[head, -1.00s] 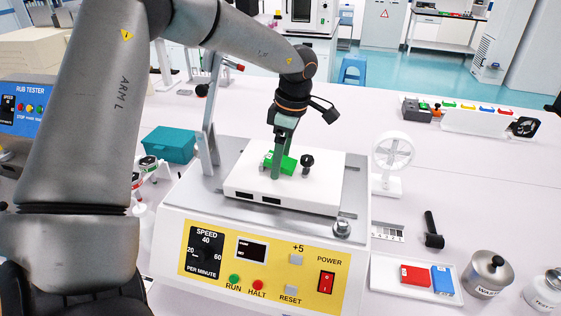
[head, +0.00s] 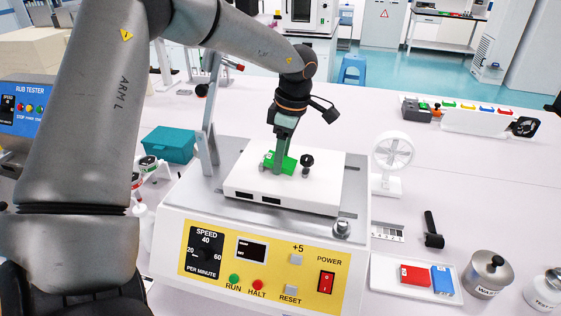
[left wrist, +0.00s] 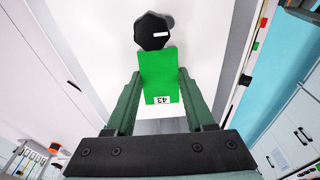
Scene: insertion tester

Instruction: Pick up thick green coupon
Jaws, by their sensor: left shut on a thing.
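The thick green coupon (head: 290,163) is on or just above the white block on top of the tester, beside a black knob (head: 307,160). I cannot tell whether it touches the block. My left gripper (head: 279,168) points down and is shut on the coupon, hiding part of it. In the left wrist view the coupon (left wrist: 158,72) lies between the two fingers of the left gripper (left wrist: 159,82). A white label reading 43 shows at its near end, and the black knob (left wrist: 152,31) is at its far end. My right gripper is out of view.
The white block (head: 310,197) sits on the tester (head: 178,212). A tray (head: 386,278) with a red block (head: 415,275) and a blue block (head: 442,279) stands at right. A teal box (head: 168,145) is behind left. The table at right has free room.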

